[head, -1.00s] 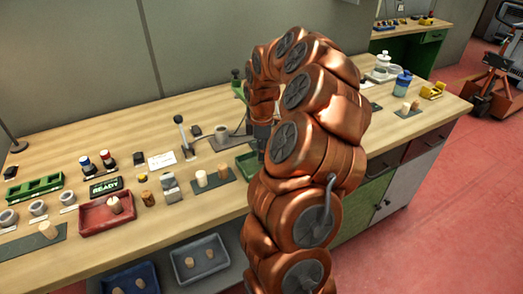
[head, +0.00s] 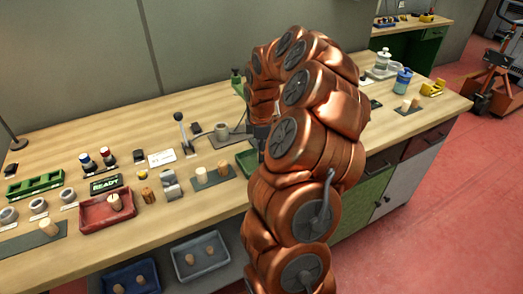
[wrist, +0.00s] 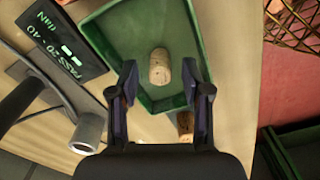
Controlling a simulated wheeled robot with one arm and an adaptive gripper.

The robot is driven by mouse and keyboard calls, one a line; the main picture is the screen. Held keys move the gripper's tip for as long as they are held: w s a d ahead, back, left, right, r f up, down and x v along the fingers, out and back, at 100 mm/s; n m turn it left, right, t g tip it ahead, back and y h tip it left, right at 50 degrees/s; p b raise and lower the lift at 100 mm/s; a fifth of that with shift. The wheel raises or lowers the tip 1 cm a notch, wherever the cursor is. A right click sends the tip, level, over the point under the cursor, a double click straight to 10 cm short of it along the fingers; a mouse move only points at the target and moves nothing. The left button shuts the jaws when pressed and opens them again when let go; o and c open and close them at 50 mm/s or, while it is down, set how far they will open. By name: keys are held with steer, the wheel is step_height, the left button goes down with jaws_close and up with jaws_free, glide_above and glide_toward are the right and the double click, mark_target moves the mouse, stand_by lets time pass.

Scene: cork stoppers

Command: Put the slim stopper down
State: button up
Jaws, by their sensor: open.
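A light cork stopper (wrist: 160,68) is inside a green tray (wrist: 120,40) in the wrist view, a little beyond my fingertips and roughly in line with the gap between them. My gripper (wrist: 160,80) is open, with a finger on each side and nothing clasped between them. A browner cork (wrist: 185,122) shows near the base of the right finger, partly hidden by my gripper. I cannot tell for sure which cork is the slim stopper. In the head view the green tray (head: 246,160) is partly hidden behind my arm, and the fingertips are hidden.
A black panel (wrist: 62,48) and a grey cylinder (wrist: 88,132) lie left of the tray. In the head view, a red tray (head: 92,222) with a cork, a lever (head: 183,130), and a dark mat (head: 226,174) with two corks stand to the left.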

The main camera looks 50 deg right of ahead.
step_height(320, 180, up, 12)
steer(key=b, duration=0.2)
steer(key=shift+r+b, duration=0.2)
steer(key=shift+b, duration=0.15)
steer(key=s+a+r+m, duration=0.1)
steer(key=s+a, duration=0.2)
steer(key=a, duration=0.8)
steer(key=s+a+m, duration=0.1)
steer(key=s+a, duration=0.1)
steer(key=a, duration=1)
steer(key=s+a+f+m, duration=0.2)
steer(key=s+a, duration=0.1)
steer(key=s, duration=0.3)
steer(key=s+a+f+m+g, duration=0.1)
steer(key=s+a+f+m, duration=0.1)
steer(key=s, duration=0.4)
steer(key=s+a+f+m, duration=0.3)
steer(key=s+a, duration=0.1)
steer(key=s, duration=0.2)
steer(key=shift+s+a+m+g, duration=0.3)
steer(key=shift+s+a+g, duration=0.05)
steer(key=shift+g, duration=0.05)
